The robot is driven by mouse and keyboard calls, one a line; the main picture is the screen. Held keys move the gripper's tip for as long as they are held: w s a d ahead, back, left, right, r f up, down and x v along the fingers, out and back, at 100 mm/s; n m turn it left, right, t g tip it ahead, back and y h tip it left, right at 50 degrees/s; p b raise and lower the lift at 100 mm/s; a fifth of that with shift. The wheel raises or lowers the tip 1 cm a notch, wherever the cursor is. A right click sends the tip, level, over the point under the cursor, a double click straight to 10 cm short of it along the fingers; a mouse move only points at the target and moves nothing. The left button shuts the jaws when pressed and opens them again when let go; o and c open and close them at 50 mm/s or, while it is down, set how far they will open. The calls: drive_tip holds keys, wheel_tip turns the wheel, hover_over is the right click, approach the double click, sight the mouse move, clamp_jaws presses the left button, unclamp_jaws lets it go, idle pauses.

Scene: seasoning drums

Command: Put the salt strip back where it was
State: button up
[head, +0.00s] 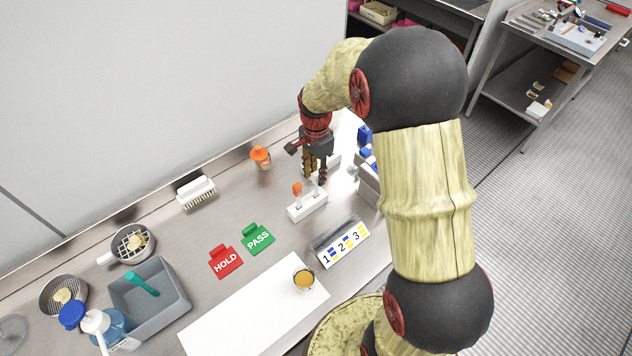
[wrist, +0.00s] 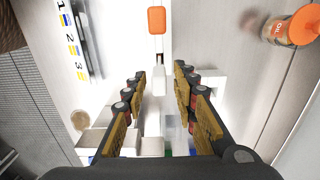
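A white stand (head: 307,207) sits on the steel counter. An orange-topped piece (head: 297,188) stands upright at its left end; the orange top also shows at the top of the wrist view (wrist: 157,20). My gripper (head: 315,178) is low over the counter, just behind the stand. In the wrist view my gripper (wrist: 158,95) has its two fingers wide apart. White shapes lie between and below the fingers, but I cannot tell whether one is the salt strip. Nothing is visibly clamped. The numbered 1-2-3 holder (head: 342,244) lies in front of the stand.
An orange-capped bottle (head: 261,158) stands behind the stand. Blue items (head: 365,135) are right of my gripper. The red HOLD card (head: 226,261), green PASS card (head: 257,239), white brush (head: 196,191), cup of yellow liquid (head: 304,281) and grey bin (head: 165,310) are on the counter.

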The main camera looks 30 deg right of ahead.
wheel_tip(320, 180, up, 4)
drive_tip(key=s+a+r+n+t, duration=0.2)
drive_tip(key=s+a+r+n, duration=0.25)
drive_tip(key=s+r, duration=0.35)
drive_tip(key=s+a+r+n+t, duration=0.2)
drive_tip(key=s+a+r+n, duration=0.3)
drive_tip(key=r, duration=0.4)
drive_tip(key=s+a+r+n+t, duration=0.1)
drive_tip(key=s+r+n, duration=0.1)
drive_tip(key=s+n, duration=0.4)
drive_tip(key=s, duration=0.4)
drive_tip(key=shift+s+r+t, duration=0.15)
drive_tip(key=shift+r+t, duration=0.1)
drive_tip(key=shift+t, duration=0.05)
drive_tip(key=shift+a, duration=0.1)
wheel_tip(320, 180, down, 4)
drive_tip(key=b, duration=0.3)
drive_tip(key=shift+b, duration=0.3)
